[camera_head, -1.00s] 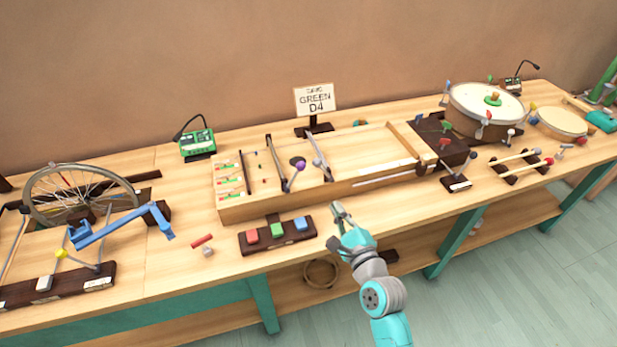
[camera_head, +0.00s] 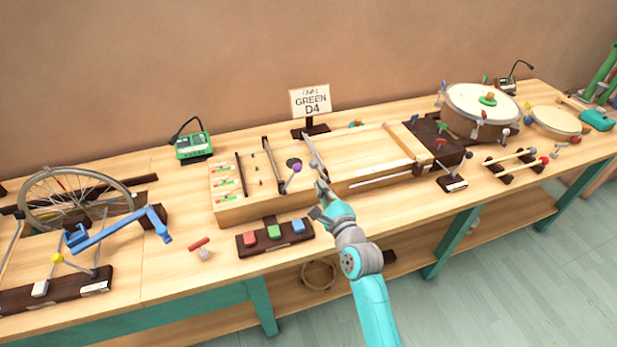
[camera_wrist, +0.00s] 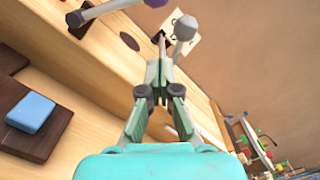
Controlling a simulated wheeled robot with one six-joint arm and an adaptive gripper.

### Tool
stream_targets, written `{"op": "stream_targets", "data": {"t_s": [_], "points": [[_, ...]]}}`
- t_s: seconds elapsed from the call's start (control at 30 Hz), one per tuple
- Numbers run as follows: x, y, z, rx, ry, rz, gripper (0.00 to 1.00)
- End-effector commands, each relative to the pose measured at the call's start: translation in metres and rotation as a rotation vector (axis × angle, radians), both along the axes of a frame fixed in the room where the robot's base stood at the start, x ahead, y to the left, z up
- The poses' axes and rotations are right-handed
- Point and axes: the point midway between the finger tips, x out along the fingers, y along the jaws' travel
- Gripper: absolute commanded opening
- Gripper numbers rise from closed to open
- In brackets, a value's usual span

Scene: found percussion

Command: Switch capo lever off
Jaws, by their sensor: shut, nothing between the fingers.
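The long wooden string box (camera_head: 360,178) lies mid-bench. A lever with a purple knob (camera_head: 297,167) stands on its left half, and the knob also shows at the top of the wrist view (camera_wrist: 156,3). Right of it is a grey bar (camera_head: 313,152); a grey ball-ended lever (camera_wrist: 185,27) shows in the wrist view. No readable label shows which is the capo lever. My gripper (camera_head: 320,186) is shut and empty at the box's front edge. In the wrist view, its fingertips (camera_wrist: 160,66) are just below the grey ball; contact cannot be told.
A dark block with red, green and blue buttons (camera_head: 275,236) sits in front of the box, left of my gripper. A sign reading GREEN D4 (camera_head: 311,102) stands behind. A drum (camera_head: 480,112) is at right, a spoked wheel (camera_head: 75,197) at left.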

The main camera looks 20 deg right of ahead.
Motion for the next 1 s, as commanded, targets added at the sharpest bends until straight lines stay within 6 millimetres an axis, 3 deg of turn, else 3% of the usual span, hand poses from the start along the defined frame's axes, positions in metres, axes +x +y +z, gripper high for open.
{"op": "stream_targets", "data": {"t_s": [0.1,0.47,1.0], "points": [[0.019,0.003,0.002,0.001,-0.001,0.002,0.0],[0.023,0.027,0.024,0.0,-0.001,0.002,0.0],[0.023,0.03,0.027,-0.002,0.0,0.0,0.0]]}}
